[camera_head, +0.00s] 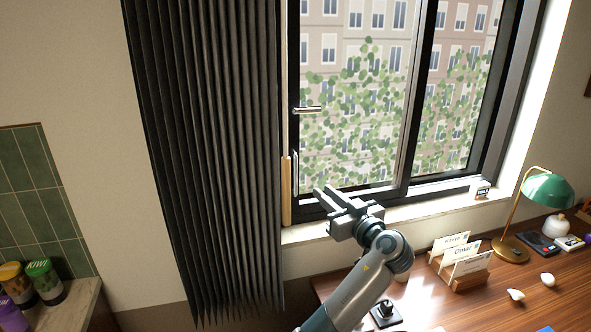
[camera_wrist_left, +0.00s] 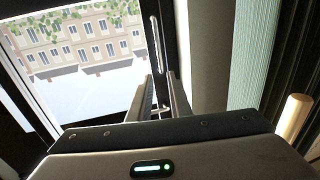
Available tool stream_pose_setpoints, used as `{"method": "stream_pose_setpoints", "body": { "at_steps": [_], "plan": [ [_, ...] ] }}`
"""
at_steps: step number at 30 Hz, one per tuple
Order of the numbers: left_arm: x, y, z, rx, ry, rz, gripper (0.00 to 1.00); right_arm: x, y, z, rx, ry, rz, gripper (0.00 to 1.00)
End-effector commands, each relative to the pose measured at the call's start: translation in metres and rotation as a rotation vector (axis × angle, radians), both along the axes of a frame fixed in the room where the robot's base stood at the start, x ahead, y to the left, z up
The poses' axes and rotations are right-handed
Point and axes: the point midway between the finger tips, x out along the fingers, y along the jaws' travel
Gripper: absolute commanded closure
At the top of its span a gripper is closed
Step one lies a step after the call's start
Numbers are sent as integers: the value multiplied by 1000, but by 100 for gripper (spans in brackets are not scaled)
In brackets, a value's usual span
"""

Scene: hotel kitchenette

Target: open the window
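The window (camera_head: 409,120) has a black frame and looks closed, though a small gap would be hard to see. A silver lever (camera_head: 307,109) points sideways on the left sash's edge. Below it is an upright silver pull bar (camera_head: 295,172), which also shows in the left wrist view (camera_wrist_left: 155,45). My left gripper (camera_head: 325,191) is in front of the sash's lower left corner, right of and below the bar. In the left wrist view its fingers (camera_wrist_left: 161,80) are parted, with the bar beyond their tips. Contact with the frame cannot be told. My right gripper is not in view.
A dark pleated curtain (camera_head: 205,150) with a wooden end bar (camera_head: 286,190) hangs left of the window. The wooden desk (camera_head: 420,308) below holds a card holder (camera_head: 468,282), a green lamp (camera_head: 548,190) and small items. A small white box (camera_head: 480,189) stands on the sill.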

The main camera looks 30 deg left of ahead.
Motion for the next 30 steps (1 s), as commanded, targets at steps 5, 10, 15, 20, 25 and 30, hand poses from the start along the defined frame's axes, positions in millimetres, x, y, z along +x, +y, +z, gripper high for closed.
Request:
{"method": "stream_pose_setpoints", "body": {
  "at_steps": [5, 10, 15, 20, 25, 30],
  "plan": [
    [0, 0, -1, -1, 2, -1, 82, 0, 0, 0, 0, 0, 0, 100],
    [1, 3, 0, -1, 3, -1, 82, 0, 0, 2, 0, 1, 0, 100],
    [8, 14, 1, 1, 5, 0, 82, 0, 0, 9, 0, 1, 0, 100],
    [18, 33, 3, 2, 5, 0, 82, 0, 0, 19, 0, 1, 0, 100],
    [32, 59, 4, 3, 5, 1, 82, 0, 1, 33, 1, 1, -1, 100],
    [47, 86, 4, 3, 7, 1, 82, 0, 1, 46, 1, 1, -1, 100]
  ]
}}
